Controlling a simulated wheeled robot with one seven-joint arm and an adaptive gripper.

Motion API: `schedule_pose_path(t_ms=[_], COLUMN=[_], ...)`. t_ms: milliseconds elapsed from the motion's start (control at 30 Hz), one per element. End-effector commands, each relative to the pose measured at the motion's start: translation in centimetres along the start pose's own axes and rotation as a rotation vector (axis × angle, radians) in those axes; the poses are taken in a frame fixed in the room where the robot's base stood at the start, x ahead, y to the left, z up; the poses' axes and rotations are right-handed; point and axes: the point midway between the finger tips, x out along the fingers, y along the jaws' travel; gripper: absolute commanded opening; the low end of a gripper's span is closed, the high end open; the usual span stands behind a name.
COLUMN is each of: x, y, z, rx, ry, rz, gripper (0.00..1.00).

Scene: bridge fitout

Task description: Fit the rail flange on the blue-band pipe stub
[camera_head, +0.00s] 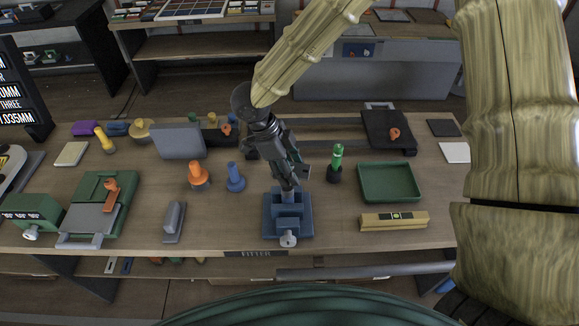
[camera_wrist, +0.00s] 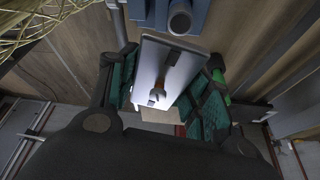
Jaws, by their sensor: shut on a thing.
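My gripper (camera_head: 291,180) points down over a blue vise-like fixture (camera_head: 273,228) at the front middle of the bench. In the wrist view, my gripper (camera_wrist: 165,95) has its green-padded fingers shut on a pale grey flat piece (camera_wrist: 150,65) with a wrench-shaped mark on its face. I cannot tell whether this piece is the rail flange. The fixture also shows at the top of the wrist view (camera_wrist: 144,12). A blue stub (camera_head: 235,180) stands left of my gripper. I cannot make out a blue band on any stub.
An orange stub (camera_head: 198,178) stands left of the blue one, and a dark stub with a green top (camera_head: 336,165) stands to the right. A green tray (camera_head: 389,199), a level (camera_head: 394,221), a grey block (camera_head: 173,220) and a green machine (camera_head: 92,215) lie around.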

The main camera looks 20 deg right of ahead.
Motion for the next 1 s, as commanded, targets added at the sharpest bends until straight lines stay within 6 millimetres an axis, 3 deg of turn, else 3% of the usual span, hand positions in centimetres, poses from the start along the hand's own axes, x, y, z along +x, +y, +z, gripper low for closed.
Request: schedule_pose_path(t_ms=[133, 733, 1000], x=[-0.1, 4.2, 4.7], y=[-0.6, -0.7, -0.7], z=[0.7, 2.5, 2.6], rx=[-0.005, -0.005, -0.005], ry=[0.005, 0.005, 0.005], rz=[0.007, 0.008, 0.007], gripper=[0.2, 0.2, 0.2])
